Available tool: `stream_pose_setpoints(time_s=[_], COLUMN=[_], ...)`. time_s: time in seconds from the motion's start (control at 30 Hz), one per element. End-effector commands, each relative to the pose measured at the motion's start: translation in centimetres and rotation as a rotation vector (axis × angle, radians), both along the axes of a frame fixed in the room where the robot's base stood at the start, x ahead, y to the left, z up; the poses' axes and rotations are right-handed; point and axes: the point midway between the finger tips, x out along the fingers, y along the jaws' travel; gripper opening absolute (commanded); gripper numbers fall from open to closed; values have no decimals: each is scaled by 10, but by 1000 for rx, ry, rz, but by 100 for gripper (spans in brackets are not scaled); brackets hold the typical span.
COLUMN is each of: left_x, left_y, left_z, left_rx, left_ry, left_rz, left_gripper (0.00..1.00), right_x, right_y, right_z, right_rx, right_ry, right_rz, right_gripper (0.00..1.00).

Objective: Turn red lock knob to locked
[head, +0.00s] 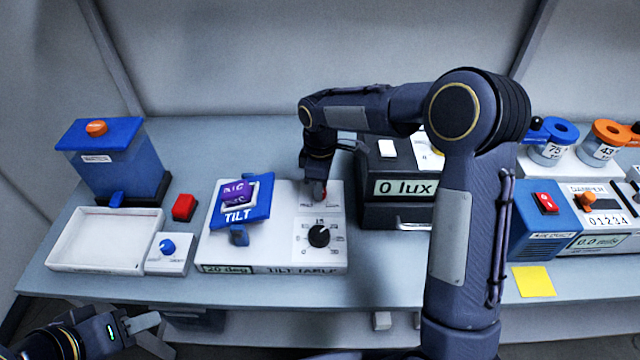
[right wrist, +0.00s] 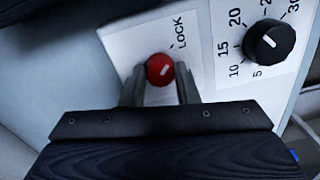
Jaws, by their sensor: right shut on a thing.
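The red lock knob (right wrist: 160,69) sits on the white panel of the tilt table (head: 215,250), beside the word LOCK. Its white pointer mark is tilted and does not line up with the tick nearest LOCK. My right gripper (right wrist: 160,88) is shut on the knob, with one finger on each side. In the head view my right gripper (head: 318,188) comes down on the knob from above and hides most of it. My left gripper (head: 150,332) is at the lower left, in front of the table edge, with its fingers apart and nothing seen between them.
A black dial (head: 319,236) stands close to the lock knob on the same panel. The blue tilt plate (head: 256,212) is to its left. A black box reading 0 lux (head: 400,215) stands close on the right. A white tray (head: 95,268) is at the far left.

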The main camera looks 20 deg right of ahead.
Motion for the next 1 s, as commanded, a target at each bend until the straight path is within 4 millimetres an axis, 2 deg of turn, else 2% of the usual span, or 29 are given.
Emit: stream_pose_setpoints(time_s=[0.03, 0.07, 0.2, 0.57, 1.0], left_x=[0, 0, 0, 0, 0], left_y=[0, 0, 0, 0, 0], left_z=[0, 0, 0, -1, -5], left_rx=[0, 0, 0, 0, 0], left_ry=[0, 0, 0, 0, 0], left_rz=[0, 0, 0, 0, 0], left_gripper=[36, 36, 36, 36, 36], right_x=[1, 1, 1, 1, 3], right_y=[0, 0, 0, 0, -1], right_z=[1, 1, 1, 5, 71], right_rx=[2, 1, 1, 0, 1], right_ry=[-3, -4, -3, -2, -4], right_rz=[0, 0, 0, -1, -1], right_gripper=[5, 30, 49, 50, 50])
